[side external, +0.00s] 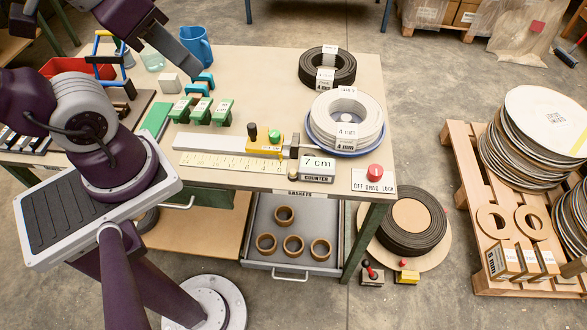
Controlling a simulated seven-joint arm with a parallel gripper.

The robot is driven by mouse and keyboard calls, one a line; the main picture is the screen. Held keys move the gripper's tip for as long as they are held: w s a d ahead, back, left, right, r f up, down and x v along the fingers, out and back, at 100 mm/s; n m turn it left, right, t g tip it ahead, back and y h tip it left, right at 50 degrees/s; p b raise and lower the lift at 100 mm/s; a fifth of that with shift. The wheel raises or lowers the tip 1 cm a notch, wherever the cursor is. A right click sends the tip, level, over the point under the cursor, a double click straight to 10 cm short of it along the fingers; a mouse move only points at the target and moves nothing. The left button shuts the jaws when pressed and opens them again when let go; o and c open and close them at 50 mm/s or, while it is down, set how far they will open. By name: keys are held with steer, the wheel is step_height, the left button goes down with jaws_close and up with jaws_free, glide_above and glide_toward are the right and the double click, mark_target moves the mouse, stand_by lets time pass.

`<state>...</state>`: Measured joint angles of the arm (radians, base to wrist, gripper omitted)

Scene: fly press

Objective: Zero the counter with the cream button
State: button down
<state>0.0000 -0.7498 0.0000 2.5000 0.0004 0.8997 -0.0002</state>
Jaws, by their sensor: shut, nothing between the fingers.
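My gripper (201,74) hangs over the back left of the table, well to the left of and behind the counter. It is shut and empty. Its fingertips are hard to separate from the teal pieces around them.
A ruler (225,162) and a yellow slide (264,147) with a green button adjoin the counter. A red button (375,171) stands on a plate to the right. A white coil (346,116) lies behind. Green blocks (201,110) stand near my gripper. An open drawer (292,240) juts out below.

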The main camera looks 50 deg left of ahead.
steer(key=w+a+f+y, duration=0.1)
steer(key=w+a+f, duration=0.2)
steer(key=w, duration=0.2)
steer(key=w+a+f+m+y, duration=0.1)
steer(key=w+a+f, duration=0.15)
steer(key=w, duration=0.25)
steer(key=w+a+f+y, duration=0.1)
steer(key=w+a+f, duration=0.15)
steer(key=w, duration=0.25)
steer(key=m+g+h, duration=0.2)
steer(key=m+h, duration=0.1)
steer(key=h, duration=0.8)
glide_above(300, 170)
steer(key=s+a, duration=0.1)
steer(key=a, duration=0.1)
step_height(300, 170, down, 14)
steer(key=shift+s+a, duration=0.15)
steer(key=shift+a, duration=0.05)
steer(key=shift+t, duration=0.3)
steer(key=shift+f, duration=4.4)
steer(key=shift+f, duration=0.15)
